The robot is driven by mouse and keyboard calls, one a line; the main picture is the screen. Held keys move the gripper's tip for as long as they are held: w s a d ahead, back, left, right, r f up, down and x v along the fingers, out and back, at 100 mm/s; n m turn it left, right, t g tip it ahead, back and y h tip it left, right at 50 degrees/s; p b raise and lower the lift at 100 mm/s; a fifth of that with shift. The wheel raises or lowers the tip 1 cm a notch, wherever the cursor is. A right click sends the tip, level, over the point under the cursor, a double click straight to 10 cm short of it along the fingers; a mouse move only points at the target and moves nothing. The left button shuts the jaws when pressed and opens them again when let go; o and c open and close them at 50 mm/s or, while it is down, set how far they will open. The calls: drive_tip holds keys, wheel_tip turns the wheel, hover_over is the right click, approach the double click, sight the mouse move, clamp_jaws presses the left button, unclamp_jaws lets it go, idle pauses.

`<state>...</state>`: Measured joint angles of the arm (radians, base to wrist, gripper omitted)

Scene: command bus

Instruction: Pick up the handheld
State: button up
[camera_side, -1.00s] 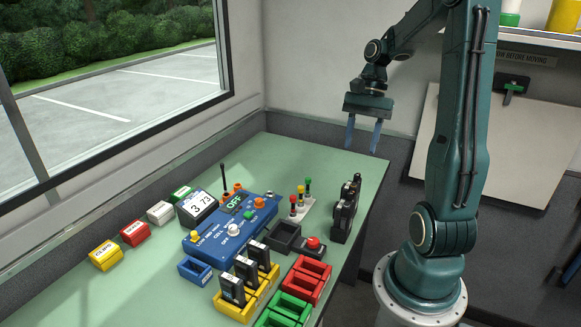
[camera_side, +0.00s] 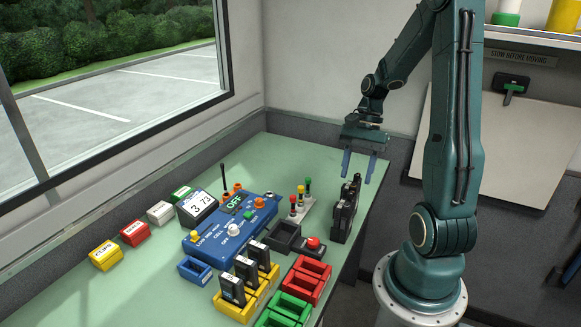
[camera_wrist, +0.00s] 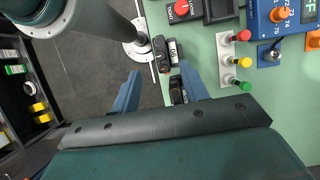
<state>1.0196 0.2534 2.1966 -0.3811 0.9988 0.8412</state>
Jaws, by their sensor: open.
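Black handhelds (camera_side: 344,212) stand upright, close together, near the right edge of the green bench. They also show from above in the wrist view (camera_wrist: 161,54), with another dark one (camera_wrist: 177,90) beside them; which is the task's handheld I cannot tell. My gripper (camera_side: 358,172) is open and empty, pointing down, above and slightly behind the handhelds in the side view. In the wrist view my gripper's blue fingers (camera_wrist: 160,72) are spread, with part of the handhelds showing between and beyond their tips.
A blue tester box (camera_side: 222,240) fills the bench middle. Indicator posts (camera_side: 300,200) stand left of the handhelds. The far bench is clear.

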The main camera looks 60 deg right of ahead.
sight(351, 193)
drive_tip(key=shift+a+f, duration=0.2)
drive_tip(key=shift+f, duration=0.35)
drive_tip(key=shift+f, duration=0.1)
drive_tip(key=shift+x, duration=2.5)
drive_tip(key=shift+w+d, duration=0.1)
clamp_jaws()
